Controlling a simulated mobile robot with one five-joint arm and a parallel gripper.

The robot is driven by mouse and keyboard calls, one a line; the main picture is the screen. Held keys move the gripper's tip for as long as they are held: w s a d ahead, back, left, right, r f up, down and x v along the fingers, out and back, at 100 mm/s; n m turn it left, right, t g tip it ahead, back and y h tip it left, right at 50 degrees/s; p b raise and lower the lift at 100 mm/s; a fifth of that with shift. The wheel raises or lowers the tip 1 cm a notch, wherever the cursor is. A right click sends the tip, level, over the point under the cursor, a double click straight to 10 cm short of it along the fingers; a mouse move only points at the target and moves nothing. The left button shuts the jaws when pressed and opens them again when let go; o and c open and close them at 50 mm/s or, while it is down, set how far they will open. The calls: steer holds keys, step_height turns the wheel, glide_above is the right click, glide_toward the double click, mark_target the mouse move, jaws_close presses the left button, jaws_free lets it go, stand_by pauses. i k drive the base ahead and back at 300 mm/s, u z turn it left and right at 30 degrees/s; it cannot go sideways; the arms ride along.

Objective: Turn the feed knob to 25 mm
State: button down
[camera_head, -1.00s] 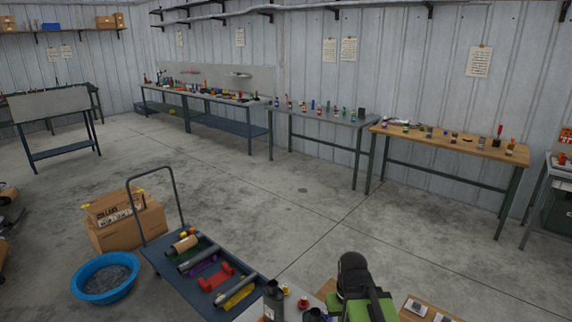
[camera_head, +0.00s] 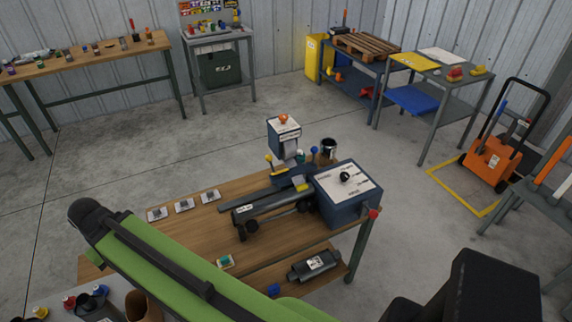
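A blue machine box (camera_head: 345,207) sits on the right end of the wooden workbench (camera_head: 180,238). Its pale top plate carries a round black knob (camera_head: 345,177) with small printing around it. This looks like the feed knob, but the printing and its setting are too small to read. A dark rail with handwheels runs left from the box. My green and black arm (camera_head: 170,265) crosses the lower left, in front of the bench. My gripper's fingers do not show, and nothing touches the knob.
A blue and white device with an orange top (camera_head: 284,138) stands behind the rail. Small plates lie on the bench's left side. A grey muffler (camera_head: 314,265) is on the lower shelf. Open floor surrounds the bench; an orange cart (camera_head: 490,160) stands at right.

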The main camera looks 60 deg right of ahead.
mark_target(344, 176)
steer(key=z, duration=5.1)
steer(key=i, duration=0.1)
steer(key=u, duration=2.25)
steer(key=k, duration=1.3)
steer(key=u, duration=0.8)
steer(key=i, duration=1)
steer(key=z, duration=0.1)
